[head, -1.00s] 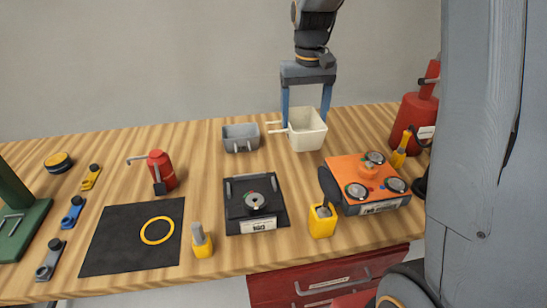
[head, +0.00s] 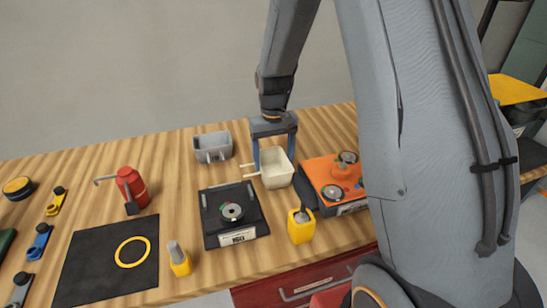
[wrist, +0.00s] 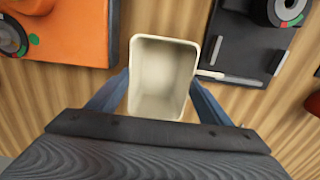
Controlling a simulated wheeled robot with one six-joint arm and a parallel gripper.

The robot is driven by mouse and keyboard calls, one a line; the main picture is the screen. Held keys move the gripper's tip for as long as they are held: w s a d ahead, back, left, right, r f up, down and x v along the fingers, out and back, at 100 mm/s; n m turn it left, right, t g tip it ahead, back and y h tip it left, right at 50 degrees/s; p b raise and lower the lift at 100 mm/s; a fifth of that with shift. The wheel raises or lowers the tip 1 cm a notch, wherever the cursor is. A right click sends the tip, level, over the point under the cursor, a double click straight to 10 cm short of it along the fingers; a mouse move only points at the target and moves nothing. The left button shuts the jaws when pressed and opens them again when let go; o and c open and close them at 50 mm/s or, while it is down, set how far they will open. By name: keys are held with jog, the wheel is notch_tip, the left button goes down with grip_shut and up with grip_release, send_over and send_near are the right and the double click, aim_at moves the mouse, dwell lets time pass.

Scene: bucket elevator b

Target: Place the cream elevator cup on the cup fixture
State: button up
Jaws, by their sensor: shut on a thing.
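The cream elevator cup (head: 276,172) is an open-topped box with two thin prongs out of its left side. My gripper (head: 275,155) is shut on it, one blue finger at each side. In the wrist view the cup (wrist: 160,75) shows its open mouth and empty inside, between the fingers. It hangs behind and right of a black plate fixture (head: 212,239) with a round dial and a white label, and left of an orange fixture (head: 322,172) with several dials. I cannot tell which of these is the cup fixture, nor the exact gap beneath the cup.
A grey cup (head: 212,147) stands behind the black fixture. A yellow holder (head: 301,228) is in front, with a yellow-based tool (head: 180,262) farther left. A red bottle (head: 132,188) and a black mat (head: 100,268) are at left. My arm hides the right side.

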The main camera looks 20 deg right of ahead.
jog(key=shift+f, duration=0.15)
jog(key=shift+f, duration=0.15)
jog(key=o, duration=1.5)
